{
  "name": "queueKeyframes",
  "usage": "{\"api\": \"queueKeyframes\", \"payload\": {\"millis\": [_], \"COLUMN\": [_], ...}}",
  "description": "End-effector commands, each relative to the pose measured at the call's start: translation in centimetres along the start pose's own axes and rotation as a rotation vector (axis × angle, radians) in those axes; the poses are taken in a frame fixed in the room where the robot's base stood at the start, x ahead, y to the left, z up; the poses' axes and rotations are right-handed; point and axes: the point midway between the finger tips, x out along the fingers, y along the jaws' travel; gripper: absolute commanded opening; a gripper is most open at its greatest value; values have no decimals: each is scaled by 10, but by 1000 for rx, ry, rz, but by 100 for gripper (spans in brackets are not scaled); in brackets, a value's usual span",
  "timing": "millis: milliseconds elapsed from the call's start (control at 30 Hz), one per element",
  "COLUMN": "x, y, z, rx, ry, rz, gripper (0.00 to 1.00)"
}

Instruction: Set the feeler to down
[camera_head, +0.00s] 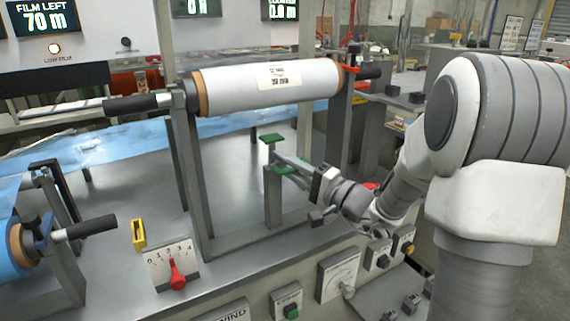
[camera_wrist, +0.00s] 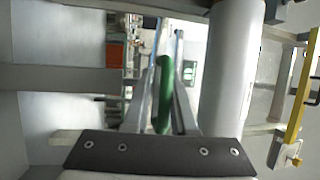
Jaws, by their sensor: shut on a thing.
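The feeler shows as a green handle (camera_head: 284,169) close to a grey post (camera_head: 273,200), in front of the film roll's stand. A second green piece (camera_head: 271,138) sits just above and to the left; I cannot tell how the two are joined. My gripper (camera_head: 287,161) reaches in from the right, its fingers at the green parts. In the wrist view the green handle (camera_wrist: 165,95) stands between the two fingers of my gripper (camera_wrist: 166,80), which is shut on it. The feeler's pivot and its exact tilt are hidden.
A white film roll (camera_head: 270,84) lies on its stand just above and behind my gripper. A dial plate with a red lever (camera_head: 177,274) and a yellow bracket (camera_head: 138,234) are at the left. Knobs line the front panel (camera_head: 338,274). Bare metal deck (camera_head: 135,190) lies left.

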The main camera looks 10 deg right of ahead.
Motion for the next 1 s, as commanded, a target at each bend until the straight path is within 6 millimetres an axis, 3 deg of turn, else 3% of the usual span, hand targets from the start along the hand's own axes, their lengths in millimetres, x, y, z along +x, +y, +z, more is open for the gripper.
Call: {"api": "queueKeyframes", "payload": {"millis": [33, 100, 467, 500, 600, 1000], "x": [-4, -4, -5, -5, -4, -10], "y": [12, 17, 18, 18, 18, 18], "z": [-1, -1, -1, -1, 0, 0], "rx": [-1, -1, -1, -1, 0, 1], "ry": [6, 6, 6, 6, 5, 3], "rz": [-1, -1, 0, 0, 0, 1], "gripper": [0, 0, 0, 26, 44, 45]}}
